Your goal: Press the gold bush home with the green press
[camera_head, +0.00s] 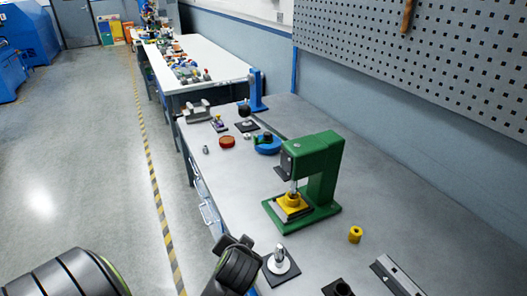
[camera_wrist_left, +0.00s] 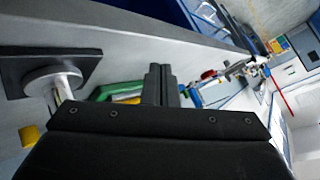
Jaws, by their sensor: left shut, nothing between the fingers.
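The green press (camera_head: 325,178) stands on the near bench. Its ram comes down over a gold piece (camera_head: 292,203) on its base. I cannot tell whether they touch or how deep any bush sits. A loose small gold bush (camera_head: 355,234) stands on the bench right of the press. My left gripper (camera_head: 238,243) is shut and empty, in front of the press, just left of a silver post on a dark plate (camera_head: 281,264). In the left wrist view its shut fingers (camera_wrist_left: 160,84) show, with part of the green press (camera_wrist_left: 120,90) behind. My right gripper is out of view.
A blue pulley (camera_head: 267,145), a red disc (camera_head: 227,142) and a blue stand (camera_head: 257,92) are farther back. A dark block (camera_head: 338,288) and a grey rail (camera_head: 397,276) lie near the bottom edge. The bench right of the press is mostly clear.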

